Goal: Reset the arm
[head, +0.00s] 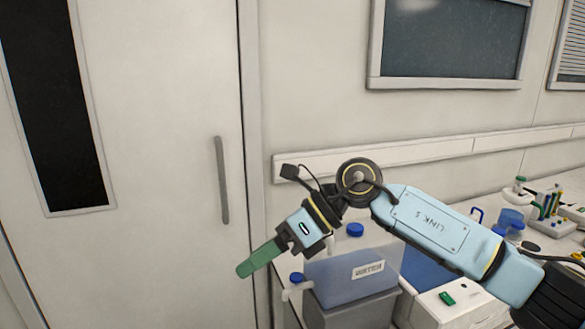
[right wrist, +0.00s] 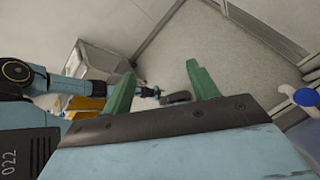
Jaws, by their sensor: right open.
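My right arm comes in from the right in the head view, and its gripper (head: 243,270) points down and left in front of the door. Its green fingers overlap from this side. In the right wrist view the two green fingers of the right gripper (right wrist: 160,88) stand well apart with nothing held between them. The gripper is open and empty, with floor showing beyond it. A blue arm of mine (right wrist: 35,80) shows at the left of the right wrist view.
A white door (head: 165,150) with a grey handle (head: 222,180) fills the left. A bluish container (head: 345,272) with blue caps stands on the bench below my right arm. Bottles and a pen rack (head: 548,203) stand farther right. A dark window panel (head: 450,40) is on the wall.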

